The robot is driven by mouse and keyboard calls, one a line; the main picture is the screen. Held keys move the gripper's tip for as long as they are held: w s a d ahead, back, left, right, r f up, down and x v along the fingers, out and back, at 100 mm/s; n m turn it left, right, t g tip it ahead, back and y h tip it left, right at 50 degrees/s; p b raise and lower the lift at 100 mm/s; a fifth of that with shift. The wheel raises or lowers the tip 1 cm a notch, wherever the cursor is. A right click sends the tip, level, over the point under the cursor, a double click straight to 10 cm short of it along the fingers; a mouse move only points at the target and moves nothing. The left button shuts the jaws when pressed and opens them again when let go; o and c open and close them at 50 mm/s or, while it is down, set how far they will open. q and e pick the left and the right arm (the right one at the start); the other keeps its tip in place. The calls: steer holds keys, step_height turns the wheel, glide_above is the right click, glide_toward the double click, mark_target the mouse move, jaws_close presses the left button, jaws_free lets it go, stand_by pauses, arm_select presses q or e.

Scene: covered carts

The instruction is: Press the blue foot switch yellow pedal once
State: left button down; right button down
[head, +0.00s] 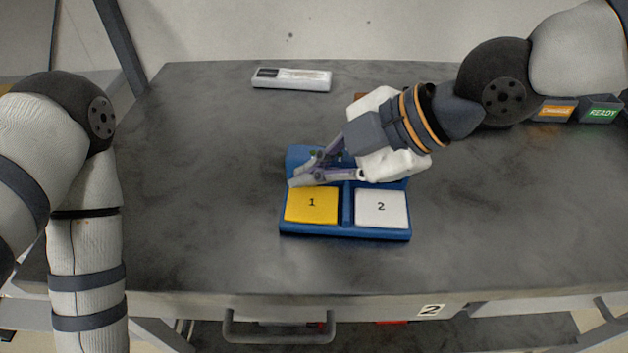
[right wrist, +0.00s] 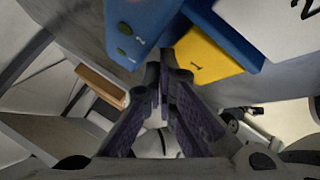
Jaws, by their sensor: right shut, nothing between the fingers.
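The blue foot switch (head: 347,232) lies on the grey table. It has a yellow pedal (head: 311,206) marked 1 on the left and a white pedal (head: 381,208) marked 2 on the right. My right gripper (head: 294,182) is shut and empty, with its fingertips at the far edge of the yellow pedal. I cannot tell whether they touch it. In the right wrist view the yellow pedal (right wrist: 207,58) is just beyond the fingertips, beside the blue housing (right wrist: 140,30). My left arm shows at the left; its gripper is outside the picture.
A white device (head: 300,79) with a dark display lies at the back of the table. A brown block (right wrist: 101,86) shows in the right wrist view. The table's left and front are clear.

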mark_target(314, 191)
steer(key=shift+f, duration=0.4)
steer(key=shift+r, duration=0.1)
stand_by(0.3)
steer(key=shift+r, duration=0.9)
steer(key=shift+r, duration=2.55)
